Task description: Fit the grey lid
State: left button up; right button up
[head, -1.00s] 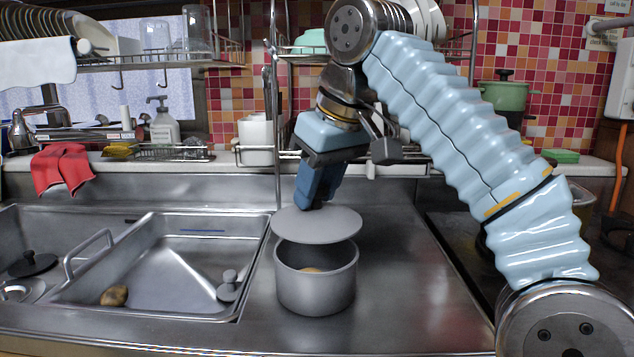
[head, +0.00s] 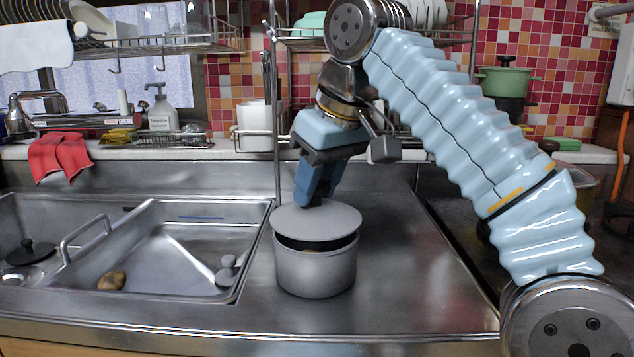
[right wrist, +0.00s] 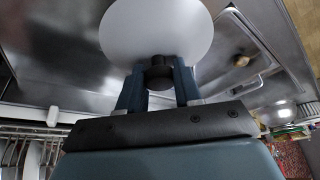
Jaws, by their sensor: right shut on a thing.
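The grey lid (head: 316,221) is a flat round disc, slightly tilted, just above the grey pot (head: 315,274). A dark gap shows between the lid and the pot's front rim, with a sliver of something brownish inside. Whether the lid touches the rim at the back I cannot tell. My right gripper (head: 311,201) is shut on the lid's dark knob. In the right wrist view the lid (right wrist: 157,30) lies beyond the fingers, and the knob (right wrist: 158,74) sits between them. My left gripper is not in view.
The pot stands on the steel counter (head: 400,270). A sink (head: 165,250) lies to its left, with a potato (head: 111,280) and a grey knobbed item (head: 228,270). A rail post (head: 277,110) rises behind. The counter right of the pot is clear.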

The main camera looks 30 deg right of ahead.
jog(key=shift+f+b, duration=0.7)
jog(key=shift+f, duration=0.25)
jog(key=o, duration=1.1)
jog(key=p+v, duration=0.3)
jog(key=v, duration=0.3)
jog(key=shift+r+p, duration=0.3)
jog(key=shift+r, duration=0.05)
jog(key=shift+s+r, duration=0.3)
jog(key=shift+r, duration=0.05)
